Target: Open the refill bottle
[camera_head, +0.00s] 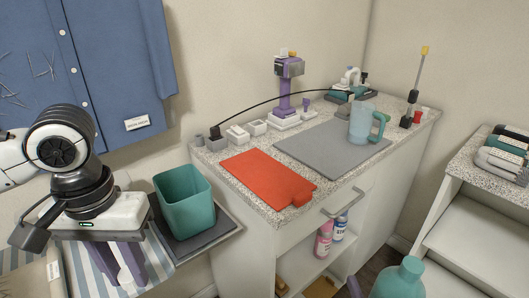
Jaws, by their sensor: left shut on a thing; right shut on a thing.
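No bottle here is plainly marked as the refill bottle. A teal bottle-like container (398,281) with a rounded cap shows at the bottom edge, its lower part cut off. A pink bottle (323,241) and a blue-and-white bottle (340,228) stand in the open shelf under the counter. My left gripper (122,275) is at the left, its purple fingers pointing down left of the teal bin. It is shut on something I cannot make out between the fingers.

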